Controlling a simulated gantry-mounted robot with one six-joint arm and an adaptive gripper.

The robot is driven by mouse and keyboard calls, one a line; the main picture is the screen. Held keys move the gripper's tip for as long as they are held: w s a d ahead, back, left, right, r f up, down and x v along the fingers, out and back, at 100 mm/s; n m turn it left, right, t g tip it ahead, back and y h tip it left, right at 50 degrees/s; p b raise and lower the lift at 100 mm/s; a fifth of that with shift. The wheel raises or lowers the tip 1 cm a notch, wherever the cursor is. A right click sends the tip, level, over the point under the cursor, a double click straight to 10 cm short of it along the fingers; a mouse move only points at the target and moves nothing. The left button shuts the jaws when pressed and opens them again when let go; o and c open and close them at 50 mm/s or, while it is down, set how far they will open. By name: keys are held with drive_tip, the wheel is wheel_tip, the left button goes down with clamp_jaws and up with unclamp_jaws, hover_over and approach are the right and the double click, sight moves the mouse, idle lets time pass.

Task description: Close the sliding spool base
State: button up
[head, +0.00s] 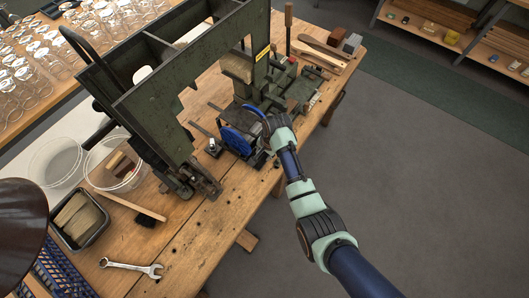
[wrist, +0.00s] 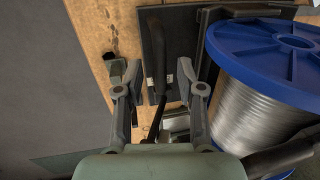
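The blue-flanged spool (head: 236,141) stands on the bench at the front of the dark green machine. In the wrist view, the spool (wrist: 265,110) is large at the right, wound with silvery wire. The dark metal base (wrist: 185,45) shows beside and partly under it; the spool hides the rest. My gripper (wrist: 160,92) is open, with its two fingers apart. A dark upright handle (wrist: 156,55) shows between the fingers; I cannot tell whether either finger touches it. In the head view, my wrist covers the fingertips and part of the base.
The green machine frame (head: 170,100) rises left of and behind the spool. The wooden bench (head: 205,235) also holds a brush (head: 148,217), a wrench (head: 132,267) and clear bowls (head: 115,165). Wooden-handled tools (head: 322,50) lie at the far end. Open floor lies to the right.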

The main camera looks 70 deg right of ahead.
clamp_jaws()
idle(0.4)
